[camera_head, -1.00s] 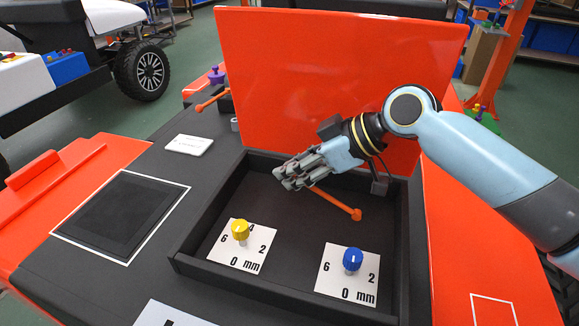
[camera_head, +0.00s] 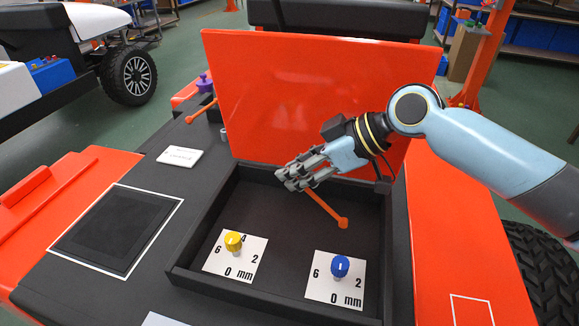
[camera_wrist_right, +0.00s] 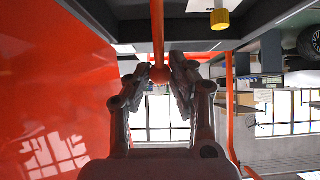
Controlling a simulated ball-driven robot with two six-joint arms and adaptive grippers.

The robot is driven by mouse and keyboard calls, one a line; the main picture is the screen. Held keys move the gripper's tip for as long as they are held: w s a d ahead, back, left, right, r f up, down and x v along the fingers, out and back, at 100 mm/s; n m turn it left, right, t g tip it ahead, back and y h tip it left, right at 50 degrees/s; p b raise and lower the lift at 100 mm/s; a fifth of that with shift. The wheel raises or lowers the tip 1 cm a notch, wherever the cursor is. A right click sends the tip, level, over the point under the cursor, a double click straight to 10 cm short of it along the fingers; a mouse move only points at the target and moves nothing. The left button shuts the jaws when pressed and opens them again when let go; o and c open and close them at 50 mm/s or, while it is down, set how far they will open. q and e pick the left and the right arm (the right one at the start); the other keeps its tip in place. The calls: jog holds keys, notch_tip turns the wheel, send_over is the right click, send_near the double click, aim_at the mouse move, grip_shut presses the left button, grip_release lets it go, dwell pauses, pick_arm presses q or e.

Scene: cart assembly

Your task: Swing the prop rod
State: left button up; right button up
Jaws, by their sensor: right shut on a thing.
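The orange prop rod (camera_head: 325,207) slants across the black tray, its lower ball end near the tray's right side. My right gripper (camera_head: 287,180) is shut on the rod's other end, above the tray and in front of the raised orange lid (camera_head: 300,95). In the right wrist view, the rod (camera_wrist_right: 158,35) runs down from the top to a ball end between the two fingertips (camera_wrist_right: 170,75) of my right gripper. The fingers hide part of that end in the head view. My left gripper is not in view.
The black tray (camera_head: 182,277) holds a yellow knob (camera_head: 233,241) and a blue knob (camera_head: 340,267) on white scale cards. A second orange rod (camera_head: 201,112) and a white label block (camera_head: 179,157) lie left of the lid. A dark square pad (camera_head: 105,232) is at left.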

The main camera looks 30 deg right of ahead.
jog(key=shift+p+v, duration=0.55)
jog(key=shift+v, duration=0.35)
jog(key=shift+s+d+r, duration=0.15)
jog(key=shift+f+p+v, duration=0.2)
jog(key=shift+p+v, duration=1.2)
jog(key=shift+v, duration=0.35)
jog(key=shift+s+d, duration=0.25)
jog(key=shift+s, duration=0.05)
jog(key=shift+r, duration=0.1)
jog(key=shift+s+d+r+p, duration=0.2)
jog(key=shift+s+d+p, duration=0.25)
jog(key=shift+s+d, duration=0.1)
jog(key=shift+s+d+r+p, duration=0.2)
jog(key=shift+s+d+p, duration=0.25)
jog(key=shift+s, duration=0.15)
jog(key=shift+c, duration=0.2)
